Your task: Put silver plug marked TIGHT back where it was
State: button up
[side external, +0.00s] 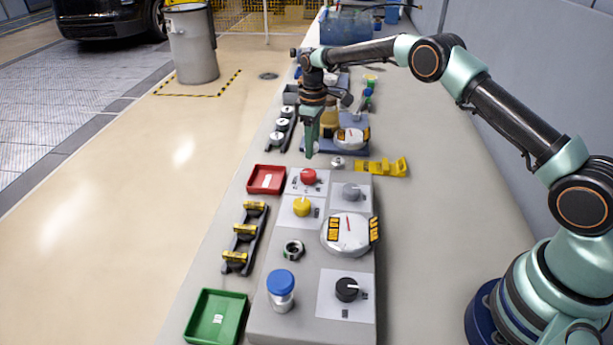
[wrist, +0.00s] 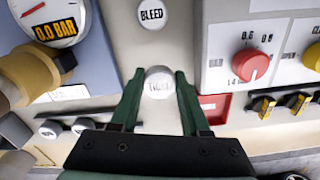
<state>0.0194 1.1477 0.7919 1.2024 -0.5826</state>
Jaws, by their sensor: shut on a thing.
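The silver plug marked TIGHT (wrist: 159,84) is between the green fingertips of my gripper (wrist: 160,82) in the wrist view, its round lettered face toward the camera. My gripper (side external: 309,152) is shut on it and points down just beyond the red knob in the side view. The plug cannot be made out in the side view. A round fitting marked BLEED (wrist: 151,12) lies ahead of the fingertips in the wrist view. Whether the plug touches any surface below it cannot be told.
A red knob (side external: 308,177), yellow knob (side external: 302,206) and gauge (side external: 348,233) sit on the near panel. Red (side external: 253,186) and green (side external: 193,318) trays stand left. A rack of silver caps (side external: 280,135) is beyond. A yellow bracket (side external: 385,167) lies right.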

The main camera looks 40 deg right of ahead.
jog(key=shift+f, duration=2.1)
jog(key=shift+f, duration=0.2)
jog(key=o, duration=1.2)
jog(key=shift+c, duration=0.2)
jog(key=shift+r, duration=0.1)
